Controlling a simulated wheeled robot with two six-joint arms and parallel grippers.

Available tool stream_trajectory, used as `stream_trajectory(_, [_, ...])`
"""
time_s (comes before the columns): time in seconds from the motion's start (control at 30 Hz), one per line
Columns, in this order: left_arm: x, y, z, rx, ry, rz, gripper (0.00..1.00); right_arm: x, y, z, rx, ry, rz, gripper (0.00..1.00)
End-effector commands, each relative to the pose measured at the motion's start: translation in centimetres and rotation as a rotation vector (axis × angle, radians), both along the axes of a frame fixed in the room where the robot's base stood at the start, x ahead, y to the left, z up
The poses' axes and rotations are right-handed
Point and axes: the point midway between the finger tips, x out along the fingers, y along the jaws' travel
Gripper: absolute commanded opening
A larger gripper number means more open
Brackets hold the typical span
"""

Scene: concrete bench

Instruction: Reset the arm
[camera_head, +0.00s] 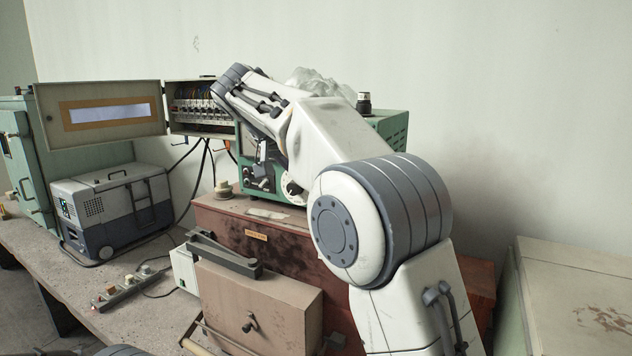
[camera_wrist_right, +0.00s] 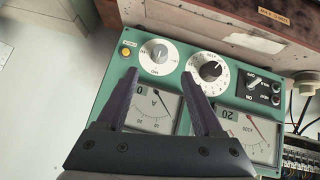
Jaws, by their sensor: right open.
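My right arm (camera_head: 335,135) reaches up from the lower right and bends over toward the green instrument box (camera_head: 393,128). My right gripper (camera_wrist_right: 158,80) is open and empty in the right wrist view. Its two dark fingers point at the green panel (camera_wrist_right: 112,92), which appears upside down, in front of a meter (camera_wrist_right: 154,112) and below two round white dials. I cannot tell whether the fingertips touch the panel. In the head view the arm hides much of the panel and I cannot make out the fingers clearly. My left gripper is not in view.
An open electrical cabinet (camera_head: 204,128) with its door (camera_head: 98,112) swung left stands beside the instrument. The instrument rests on a reddish-brown case (camera_head: 275,236). A grey portable unit (camera_head: 112,212) and a power strip (camera_head: 128,290) are on the bench at left.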

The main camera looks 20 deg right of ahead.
Motion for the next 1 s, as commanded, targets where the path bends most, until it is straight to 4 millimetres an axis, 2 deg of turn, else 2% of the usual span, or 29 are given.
stream_trajectory(0.37, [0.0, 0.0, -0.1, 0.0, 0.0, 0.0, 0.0, -0.2, 0.4, -0.3, 0.001, 0.012, 0.017, 0.69])
stream_trajectory(0.47, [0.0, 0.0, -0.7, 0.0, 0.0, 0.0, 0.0, -1.1, 1.8, -2.0, 0.011, 0.064, 0.092, 0.69])
stream_trajectory(0.57, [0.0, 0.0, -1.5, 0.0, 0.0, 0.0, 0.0, -3.1, 4.5, -5.4, 0.032, 0.162, 0.237, 0.69])
stream_trajectory(0.67, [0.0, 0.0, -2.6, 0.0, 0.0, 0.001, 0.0, -6.5, 7.6, -9.8, 0.063, 0.282, 0.423, 0.69])
stream_trajectory(0.77, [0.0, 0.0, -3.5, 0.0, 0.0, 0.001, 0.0, -10.8, 10.3, -14.3, 0.101, 0.392, 0.603, 0.69])
stream_trajectory(0.9, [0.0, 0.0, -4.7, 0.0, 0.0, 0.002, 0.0, -17.8, 13.0, -20.6, 0.161, 0.526, 0.831, 0.69])
stream_trajectory(1.0, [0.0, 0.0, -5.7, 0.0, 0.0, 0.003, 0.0, -23.2, 14.0, -24.9, 0.206, 0.606, 0.977, 0.69])
